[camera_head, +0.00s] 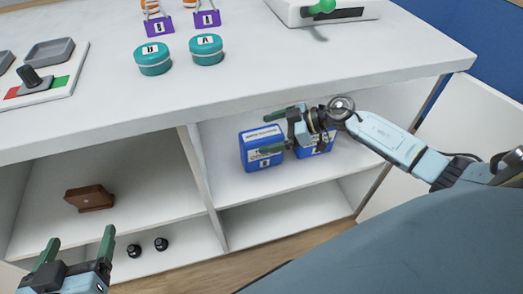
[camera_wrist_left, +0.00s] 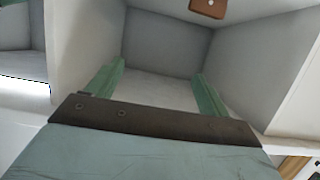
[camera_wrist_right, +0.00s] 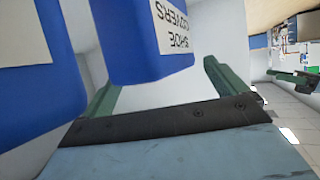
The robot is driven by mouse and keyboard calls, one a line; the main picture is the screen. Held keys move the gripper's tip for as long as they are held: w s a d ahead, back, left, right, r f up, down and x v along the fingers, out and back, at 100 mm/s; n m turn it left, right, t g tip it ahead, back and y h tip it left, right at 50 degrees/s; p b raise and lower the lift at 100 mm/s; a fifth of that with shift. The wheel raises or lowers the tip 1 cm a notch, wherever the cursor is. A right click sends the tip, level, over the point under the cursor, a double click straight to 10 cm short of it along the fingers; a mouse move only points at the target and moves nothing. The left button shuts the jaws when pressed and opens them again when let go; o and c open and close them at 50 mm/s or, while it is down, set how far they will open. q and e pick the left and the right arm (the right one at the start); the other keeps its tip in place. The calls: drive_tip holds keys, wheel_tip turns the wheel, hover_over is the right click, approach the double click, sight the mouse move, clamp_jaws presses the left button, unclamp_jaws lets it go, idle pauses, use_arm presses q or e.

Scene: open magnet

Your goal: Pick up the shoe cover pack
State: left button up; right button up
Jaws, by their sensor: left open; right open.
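A blue pack (camera_head: 250,155) marked B stands on the upper right shelf. A second blue pack (camera_head: 325,147) stands to its right, partly hidden by my right gripper. In the right wrist view, a blue pack (camera_wrist_right: 130,50) shows a label reading SHOE COVERS, upside down. It appears to be the pack marked B. My right gripper (camera_head: 268,131) is open, pointing left, with its fingertips at that pack's front; contact cannot be told. Another blue pack (camera_wrist_right: 25,90) fills the left of that view. My left gripper (camera_head: 76,247) is open and empty before the left compartment.
A brown object (camera_head: 90,198) lies on the left shelf, with two small black items (camera_head: 148,246) lower down. A shelf divider (camera_head: 200,180) stands left of the packs. The white worktop (camera_head: 270,70) overhangs the shelves and carries teal round containers (camera_head: 153,59) and purple items (camera_head: 160,27).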

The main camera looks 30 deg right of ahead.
drive_tip(key=shift+w+a+f, duration=0.1)
drive_tip(key=shift+w+a, duration=0.1)
drive_tip(key=shift+c, duration=0.3)
drive_tip(key=shift+s+f, duration=0.1)
clamp_jaws()
idle(0.3)
